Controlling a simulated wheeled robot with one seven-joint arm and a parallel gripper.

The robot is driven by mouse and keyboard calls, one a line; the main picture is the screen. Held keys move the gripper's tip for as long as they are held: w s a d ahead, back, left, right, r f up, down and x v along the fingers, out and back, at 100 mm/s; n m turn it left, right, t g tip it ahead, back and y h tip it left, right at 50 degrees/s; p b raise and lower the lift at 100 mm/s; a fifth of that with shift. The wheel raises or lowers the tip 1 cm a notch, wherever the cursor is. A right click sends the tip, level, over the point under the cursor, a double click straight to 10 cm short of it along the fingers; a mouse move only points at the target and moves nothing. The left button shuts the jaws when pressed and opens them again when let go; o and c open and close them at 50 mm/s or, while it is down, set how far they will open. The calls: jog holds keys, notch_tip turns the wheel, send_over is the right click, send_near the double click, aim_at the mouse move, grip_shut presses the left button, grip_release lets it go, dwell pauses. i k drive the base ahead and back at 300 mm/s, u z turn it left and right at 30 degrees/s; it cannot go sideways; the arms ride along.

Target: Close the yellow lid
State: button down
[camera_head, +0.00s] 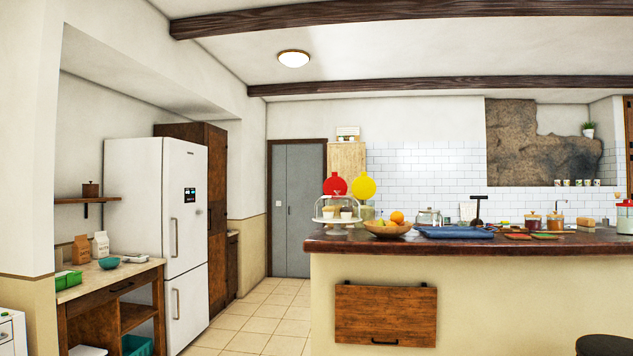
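The dome and a fruit bowl partly hide what is below the lids. I cannot tell how either lid is attached. My gripper is not in view.
The counter (480,258) holds a cake stand (337,220), a fruit bowl (388,230), a blue tray (455,232) and several jars. A black stool (603,345) is at the lower right. Tiled floor (262,318) is open between the fridge (175,225) and counter.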

aim_at(363, 187)
jog(key=u, duration=0.5)
jog(key=i, duration=2.2)
jog(key=z, duration=0.7)
